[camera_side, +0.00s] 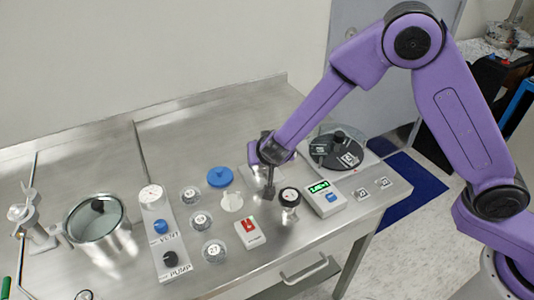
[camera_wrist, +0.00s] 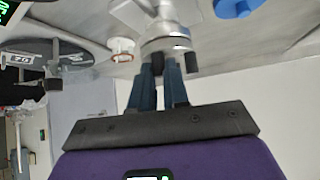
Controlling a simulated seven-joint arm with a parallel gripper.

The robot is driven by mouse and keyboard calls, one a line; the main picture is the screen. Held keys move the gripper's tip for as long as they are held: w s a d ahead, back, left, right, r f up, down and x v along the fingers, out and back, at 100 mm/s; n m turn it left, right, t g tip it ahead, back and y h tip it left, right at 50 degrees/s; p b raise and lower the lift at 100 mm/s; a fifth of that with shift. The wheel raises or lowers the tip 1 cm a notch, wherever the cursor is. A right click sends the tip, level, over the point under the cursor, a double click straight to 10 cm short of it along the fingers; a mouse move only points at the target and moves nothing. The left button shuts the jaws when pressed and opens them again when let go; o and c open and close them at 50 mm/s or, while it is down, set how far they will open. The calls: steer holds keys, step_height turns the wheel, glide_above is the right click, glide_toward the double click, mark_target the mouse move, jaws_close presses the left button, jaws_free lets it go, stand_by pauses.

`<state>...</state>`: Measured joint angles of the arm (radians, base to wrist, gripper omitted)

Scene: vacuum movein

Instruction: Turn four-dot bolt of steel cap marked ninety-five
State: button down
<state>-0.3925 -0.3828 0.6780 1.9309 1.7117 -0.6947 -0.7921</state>
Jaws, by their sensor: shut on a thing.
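My gripper (camera_side: 269,192) points down over the bench in the side view, between the blue disc and a black-topped jar. In the wrist view its two blue-grey fingers (camera_wrist: 171,82) are close together, shut at the rim of a steel round fitting (camera_wrist: 166,44). Dark bolt heads show on the fitting's rim, one of them (camera_wrist: 191,62) just right of the fingers. The fingers hide what they hold, which looks like a bolt of this fitting. I cannot read a ninety-five mark or any dots on it. In the side view the gripper mostly hides this fitting.
A dark disc on a pale base (camera_side: 322,152) stands right of the gripper. The black-topped jar (camera_side: 289,199) and green-readout box (camera_side: 324,200) are close by. Left are the blue disc (camera_side: 220,177), red-switch box (camera_side: 250,232), several clear dishes, the valve panel (camera_side: 171,262) and steel pot (camera_side: 92,232).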

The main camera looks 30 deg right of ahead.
steer(key=shift+m+h, duration=0.3)
steer(key=shift+m, duration=0.2)
steer(key=c, duration=1.4)
jaws_free()
steer(key=shift+r, duration=0.1)
steer(key=v, duration=1.7)
steer(key=shift+r, duration=0.2)
steer(key=shift+a, duration=0.1)
